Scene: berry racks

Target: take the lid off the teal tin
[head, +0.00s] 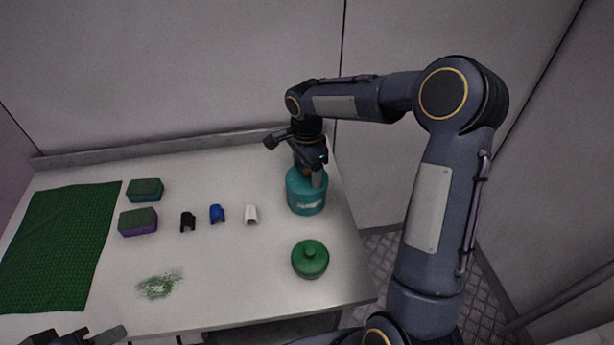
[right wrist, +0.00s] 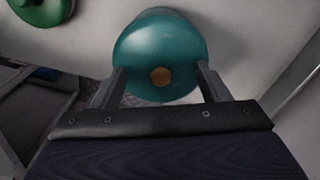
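The teal tin (head: 307,197) stands upright near the right edge of the table, with a pale label on its side. Its teal lid (right wrist: 150,45) is on it, with a small orange-brown knob (right wrist: 160,77) on top. My right gripper (head: 309,175) is over the tin, pointing down. In the right wrist view its fingers (right wrist: 160,86) are apart on either side of the knob, with a gap on both sides. It is open and empty. My left gripper (head: 85,338) shows only partly at the bottom left edge, away from the tin; its opening is unclear.
A green lidded tin (head: 310,260) stands in front of the teal tin. White (head: 251,215), blue (head: 217,214) and black (head: 188,222) clips lie mid-table. Two sponges (head: 138,222) and a green mat (head: 60,245) are at left. Green crumbs (head: 160,285) lie near the front.

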